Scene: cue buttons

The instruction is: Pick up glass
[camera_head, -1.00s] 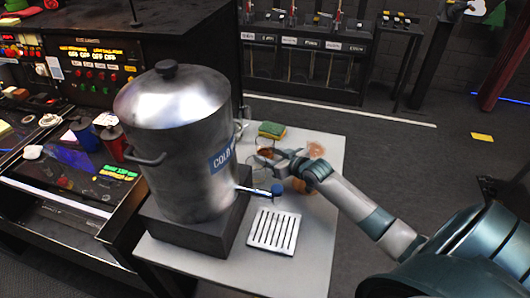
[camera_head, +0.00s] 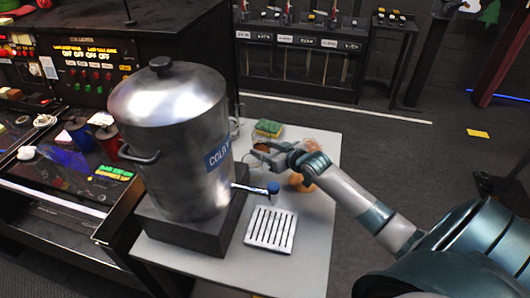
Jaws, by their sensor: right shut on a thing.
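My right gripper (camera_head: 262,153) is over the white table (camera_head: 310,225), to the right of the large steel pot (camera_head: 170,130) labelled "COLD". It is shut on what looks like the clear glass (camera_head: 254,163), of which only a faint outline shows between and below the fingers. A brown patch shows at the fingers; I cannot tell whether it is in the glass or behind it. My left gripper is not in view.
The pot's blue-handled tap (camera_head: 272,188) sticks out over a slotted white drip tray (camera_head: 271,230). A green and yellow sponge (camera_head: 268,128) lies at the table's back. An orange-brown thing (camera_head: 301,184) is partly hidden by my right arm. The front right of the table is clear.

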